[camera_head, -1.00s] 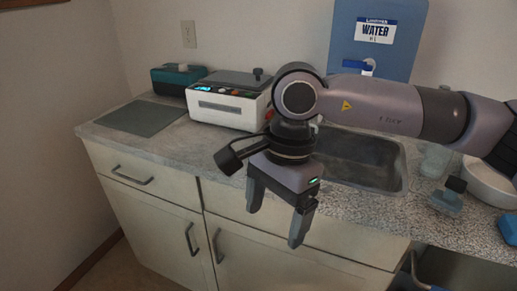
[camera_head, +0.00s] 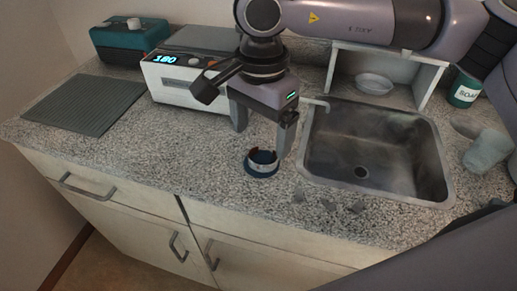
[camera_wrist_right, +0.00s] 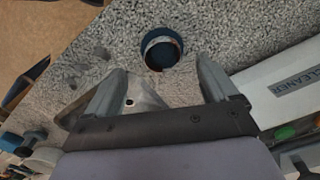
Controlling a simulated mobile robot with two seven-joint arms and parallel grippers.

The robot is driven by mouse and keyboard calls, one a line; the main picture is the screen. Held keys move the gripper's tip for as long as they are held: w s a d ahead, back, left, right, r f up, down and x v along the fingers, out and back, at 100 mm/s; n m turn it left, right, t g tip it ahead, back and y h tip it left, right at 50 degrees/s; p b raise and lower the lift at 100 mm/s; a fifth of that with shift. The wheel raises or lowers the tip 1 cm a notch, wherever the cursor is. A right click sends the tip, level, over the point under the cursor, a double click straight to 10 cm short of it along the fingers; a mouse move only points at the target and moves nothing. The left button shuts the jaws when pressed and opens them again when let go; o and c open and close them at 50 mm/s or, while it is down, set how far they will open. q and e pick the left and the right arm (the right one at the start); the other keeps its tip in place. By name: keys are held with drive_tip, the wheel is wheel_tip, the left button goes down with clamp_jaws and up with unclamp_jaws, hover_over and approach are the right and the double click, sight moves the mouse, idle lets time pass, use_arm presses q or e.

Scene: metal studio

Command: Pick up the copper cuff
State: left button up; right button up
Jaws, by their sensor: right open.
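A small open ring with a thin reddish-brown edge, which looks like the copper cuff (camera_head: 272,156), sits in a round dark blue holder (camera_head: 262,172) on the speckled counter, left of the sink. In the right wrist view the cuff (camera_wrist_right: 164,41) and its blue holder (camera_wrist_right: 181,46) lie just beyond the fingertips, roughly centred between them. My right gripper (camera_head: 261,143) is open and empty, pointing down above and slightly behind the cuff; it also shows in the right wrist view (camera_wrist_right: 160,68). My left gripper is not in view.
A white cleaner machine (camera_head: 180,92) with a lit display stands behind left. A teal box (camera_head: 125,42) and a grey ribbed mat (camera_head: 82,104) are further left. The metal sink (camera_head: 372,150) is close on the right. Small grey pieces (camera_head: 328,205) lie near the front edge.

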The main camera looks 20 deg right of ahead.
sight(261, 160)
wheel_tip(261, 160, down, 6)
drive_tip(key=shift+w+r+p, duration=0.1)
drive_tip(key=shift+w+p, duration=0.05)
drive_tip(key=shift+p, duration=0.3)
drive_tip(key=c, duration=1.1)
